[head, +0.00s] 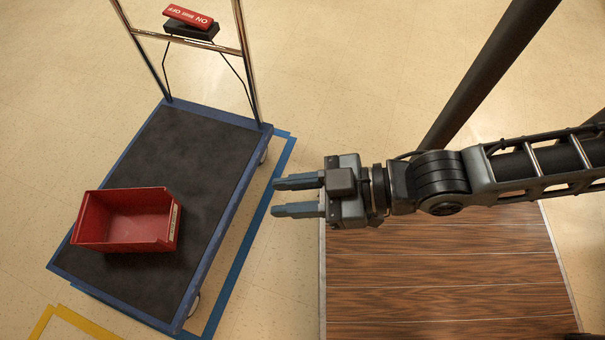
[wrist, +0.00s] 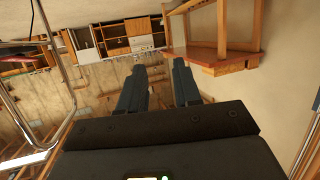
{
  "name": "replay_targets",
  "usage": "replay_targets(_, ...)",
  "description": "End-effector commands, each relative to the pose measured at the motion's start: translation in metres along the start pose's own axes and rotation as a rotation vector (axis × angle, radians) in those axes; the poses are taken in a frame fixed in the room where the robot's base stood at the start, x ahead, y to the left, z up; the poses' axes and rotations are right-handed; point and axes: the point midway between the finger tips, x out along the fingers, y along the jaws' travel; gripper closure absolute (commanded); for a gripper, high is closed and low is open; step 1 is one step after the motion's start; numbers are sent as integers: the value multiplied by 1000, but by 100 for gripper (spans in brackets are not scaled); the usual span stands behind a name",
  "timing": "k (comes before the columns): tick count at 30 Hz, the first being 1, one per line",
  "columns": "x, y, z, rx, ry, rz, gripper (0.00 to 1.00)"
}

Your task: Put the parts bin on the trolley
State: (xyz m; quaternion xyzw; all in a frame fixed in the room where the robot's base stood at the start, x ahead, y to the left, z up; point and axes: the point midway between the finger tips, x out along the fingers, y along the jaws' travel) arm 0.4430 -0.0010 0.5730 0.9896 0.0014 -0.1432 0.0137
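The red parts bin (head: 140,243) sits upright on the dark deck of the trolley (head: 180,150), near its front left part. The bin looks empty. The trolley has a blue rim and a metal push handle. My gripper (head: 273,197) is to the right of the trolley, apart from the bin, with its fingers pointing left. Its two fingers are spread with nothing between them. The wrist view also shows the open fingers of my gripper (wrist: 160,82); the bin is not seen there.
A wood-grain surface (head: 440,285) lies below my arm. A red on/off brake pedal (head: 188,17) is on the trolley handle. Blue tape (head: 240,265) and yellow tape (head: 75,320) mark the pale floor. A dark post (head: 490,75) slants behind my arm. The wrist view shows shelving (wrist: 130,35).

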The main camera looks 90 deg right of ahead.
Motion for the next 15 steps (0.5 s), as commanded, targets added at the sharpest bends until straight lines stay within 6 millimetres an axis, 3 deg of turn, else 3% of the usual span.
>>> replay_targets(3, -24, 0, -28, 16, 8, 0, 67)
replay_targets(6, -33, 0, -41, 24, 14, 0, 67)
replay_targets(15, -36, 0, -47, 28, 17, -1, 67)
